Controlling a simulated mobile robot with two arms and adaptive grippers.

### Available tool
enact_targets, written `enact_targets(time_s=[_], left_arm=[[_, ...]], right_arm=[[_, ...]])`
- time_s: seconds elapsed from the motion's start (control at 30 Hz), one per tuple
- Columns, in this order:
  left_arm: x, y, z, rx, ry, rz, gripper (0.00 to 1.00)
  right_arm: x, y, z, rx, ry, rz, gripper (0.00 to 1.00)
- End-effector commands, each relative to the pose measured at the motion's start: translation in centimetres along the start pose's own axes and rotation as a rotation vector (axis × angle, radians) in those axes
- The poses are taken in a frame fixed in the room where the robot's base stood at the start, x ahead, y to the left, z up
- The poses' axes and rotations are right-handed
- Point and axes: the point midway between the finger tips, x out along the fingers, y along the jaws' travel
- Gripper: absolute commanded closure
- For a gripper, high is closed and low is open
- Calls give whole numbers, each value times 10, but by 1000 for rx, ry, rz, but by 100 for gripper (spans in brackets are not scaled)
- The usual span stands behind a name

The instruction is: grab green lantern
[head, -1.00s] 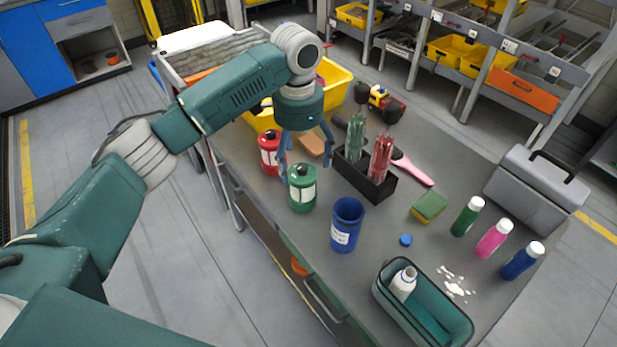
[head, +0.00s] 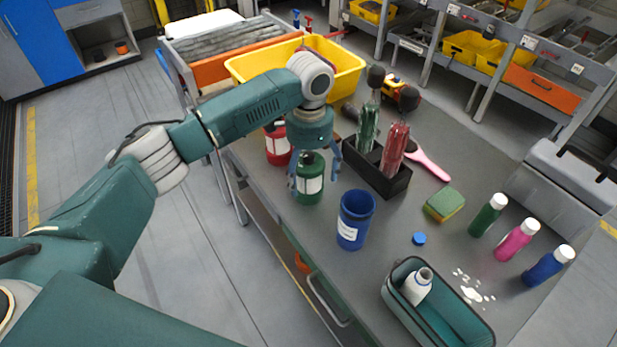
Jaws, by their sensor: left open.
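The green lantern (head: 310,184) is a small green can with a pale label, upright near the left edge of the grey table (head: 290,222). My left gripper (head: 314,178) hangs over it from above, fingers pointing down and spread to either side of it. The gripper is open; I cannot tell whether a finger touches the lantern. A red lantern (head: 277,150) stands just behind and left, partly covered by the gripper. My right gripper is not in view.
A blue cup (head: 355,222) stands close in front right of the green lantern. A black holder (head: 397,184) with green and red bottles is to the right, and a yellow bin (head: 347,80) behind. A teal box (head: 397,321) with a white bottle is at the front. Several bottles stand right.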

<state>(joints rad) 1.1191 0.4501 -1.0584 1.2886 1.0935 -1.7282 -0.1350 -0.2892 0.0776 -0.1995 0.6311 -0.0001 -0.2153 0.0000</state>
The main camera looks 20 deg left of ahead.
Motion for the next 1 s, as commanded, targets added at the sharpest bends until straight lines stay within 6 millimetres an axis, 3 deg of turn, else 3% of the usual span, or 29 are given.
enact_targets(time_s=[0.17,0.4,0.7,1.0], left_arm=[[14,-1,0,-1,-2,1,17],[49,-2,0,0,-1,0,17],[55,-2,-1,1,2,-1,17],[55,-2,-1,0,2,-1,76]], right_arm=[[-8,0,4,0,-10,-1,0],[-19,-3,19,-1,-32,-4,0],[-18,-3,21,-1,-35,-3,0],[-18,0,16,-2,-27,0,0]])
